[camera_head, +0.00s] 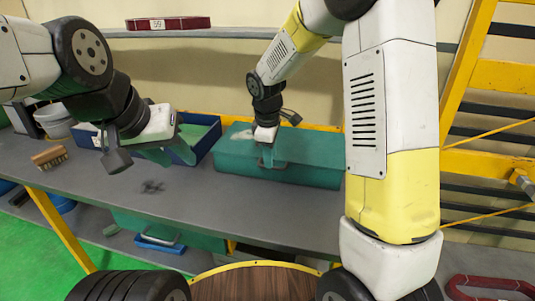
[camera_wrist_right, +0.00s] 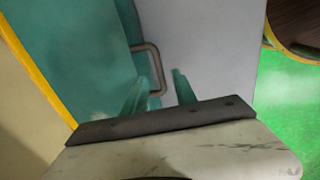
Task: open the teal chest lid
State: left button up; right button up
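The teal chest (camera_head: 315,150) stands on the grey bench with its lid down. A grey bar handle (camera_wrist_right: 158,66) sticks out from its front face in the right wrist view. My right gripper (camera_head: 267,158) is at the chest's front, near the handle. In the right wrist view its two teal fingers (camera_wrist_right: 161,88) are apart, with the handle's outer bar appearing between them; contact cannot be told. My left gripper (camera_head: 167,154) hangs over the bench to the left of the chest, with its teal fingers apart and nothing between them.
A blue open bin (camera_head: 208,143) stands left of the chest, partly behind my left gripper. A brush (camera_head: 49,157) lies at the bench's left. A small dark item (camera_head: 152,187) lies on the bench (camera_head: 225,205). The bench in front of the chest is clear.

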jog(key=shift+w+d+f, duration=0.1)
jog(key=shift+w+f, duration=0.05)
jog(key=shift+f, duration=0.6)
jog(key=shift+w+d+f, duration=0.1)
jog(key=shift+f, duration=0.65)
grip_shut()
